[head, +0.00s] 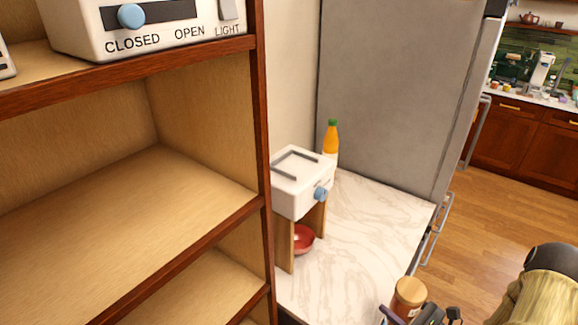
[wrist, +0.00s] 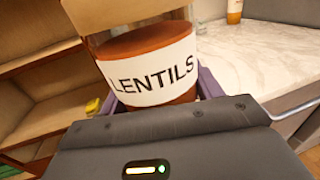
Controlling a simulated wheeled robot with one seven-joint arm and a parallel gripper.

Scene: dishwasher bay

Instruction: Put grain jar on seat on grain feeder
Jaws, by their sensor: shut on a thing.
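The jar (head: 409,294) has a tan lid and stands out at the bottom of the head view. In the wrist view it is a clear jar with orange-brown contents and a white label (wrist: 150,78) reading LENTILS. My gripper (head: 420,315) is shut on it; its fingers (wrist: 158,98) lie on both sides of the jar. The feeder (head: 300,198) is a white box on wooden legs with a blue knob (head: 322,194). Its top seat (head: 297,163) has dark rails and is empty. A red bowl (head: 304,240) sits under it. The jar is right of and nearer than the feeder.
The feeder stands on a marble counter (head: 375,225) beside a wooden shelf unit (head: 261,150). An orange bottle (head: 331,142) with a green cap stands behind it, before a grey fridge (head: 395,90). A white box with CLOSED/OPEN labels (head: 150,40) sits on the upper shelf.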

